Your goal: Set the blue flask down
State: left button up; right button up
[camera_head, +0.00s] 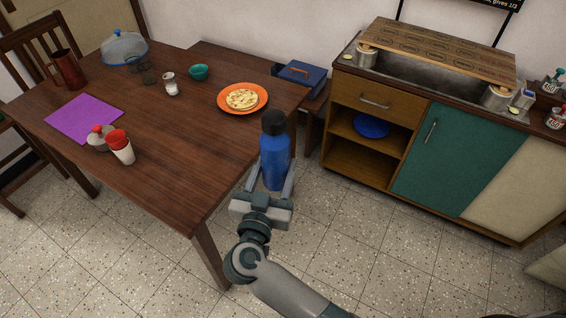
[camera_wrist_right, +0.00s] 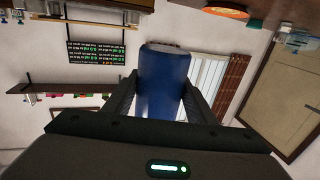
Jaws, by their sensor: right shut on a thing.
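The blue flask (camera_head: 275,160) with a black cap is held upright in the head view, in front of the table's right edge. My right gripper (camera_head: 270,178) is shut on it, one finger on each side of its lower body. The flask (camera_wrist_right: 164,85) also fills the middle of the right wrist view, between the fingers (camera_wrist_right: 160,98). The gap between flask and tabletop is hard to judge. The wooden table (camera_head: 175,140) takes up the left of the head view. My left gripper is not in view.
An orange plate (camera_head: 222,107) with flatbread lies near the flask. A teal bowl (camera_head: 199,72), glasses, a red-topped shaker (camera_head: 121,148) and a purple mat (camera_head: 85,118) are farther left. The table's front middle is bare. A sideboard (camera_head: 400,140) stands right.

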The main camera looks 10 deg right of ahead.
jog(key=s+d+r+n+y, duration=0.2)
jog(key=s+d+y, duration=0.1)
jog(key=d, duration=0.4)
jog(key=s+d+r+n+t+y, duration=0.1)
jog(key=s+d+r+n+y, duration=0.1)
jog(key=s+d, duration=0.4)
jog(key=shift+s+d+r+y, duration=0.25)
jog(key=shift+d+r+y, duration=0.15)
jog(key=shift+d+y, duration=0.5)
